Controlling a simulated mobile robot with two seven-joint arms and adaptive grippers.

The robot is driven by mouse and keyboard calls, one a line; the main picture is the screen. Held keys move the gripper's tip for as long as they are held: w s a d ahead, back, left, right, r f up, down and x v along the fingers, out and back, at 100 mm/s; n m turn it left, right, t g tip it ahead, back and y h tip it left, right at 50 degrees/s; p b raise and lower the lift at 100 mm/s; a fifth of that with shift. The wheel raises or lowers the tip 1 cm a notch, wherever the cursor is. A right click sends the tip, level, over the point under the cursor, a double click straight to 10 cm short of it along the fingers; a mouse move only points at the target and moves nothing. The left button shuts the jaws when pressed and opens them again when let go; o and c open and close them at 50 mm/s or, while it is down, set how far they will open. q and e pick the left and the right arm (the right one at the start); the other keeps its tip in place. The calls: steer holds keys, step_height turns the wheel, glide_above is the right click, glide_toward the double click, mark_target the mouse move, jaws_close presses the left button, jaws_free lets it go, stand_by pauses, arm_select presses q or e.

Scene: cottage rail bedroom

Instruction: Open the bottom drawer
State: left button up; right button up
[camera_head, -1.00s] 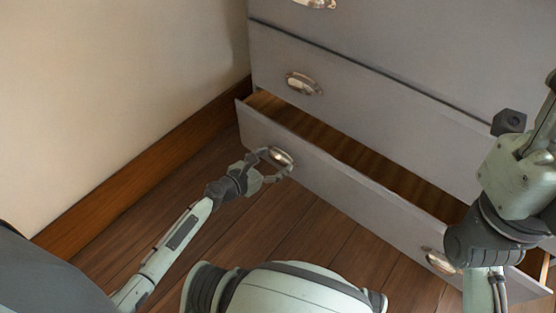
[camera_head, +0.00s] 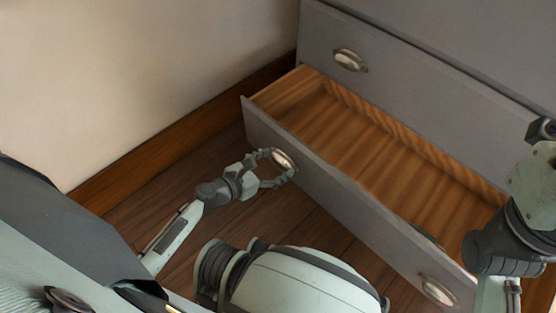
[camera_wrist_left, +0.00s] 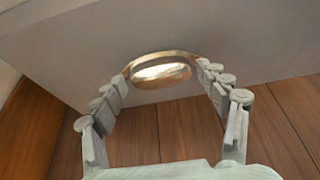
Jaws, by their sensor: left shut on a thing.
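The bottom drawer (camera_head: 340,196) of the grey dresser stands well open, and its wooden inside shows. A metal cup handle (camera_head: 283,160) is on the left of its front, and a second handle (camera_head: 437,291) is on the right. My left gripper (camera_head: 281,166) is at the left handle, its fingers on either side and shut on it. In the left wrist view the handle (camera_wrist_left: 160,70) sits between the fingertips. My right arm is at the right edge of the head view; its fingers cannot be made out.
The closed drawer above has a cup handle (camera_head: 350,60). A cream wall with a brown baseboard (camera_head: 170,135) runs along the left. The wooden floor (camera_head: 330,240) is bare in front of the drawer. A small dark green thing (camera_head: 428,236) shows inside near the drawer front.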

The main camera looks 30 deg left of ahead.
arm_select(q)
steer(key=shift+s, duration=0.1)
steer(key=o, duration=1.4)
steer(key=v, duration=1.2)
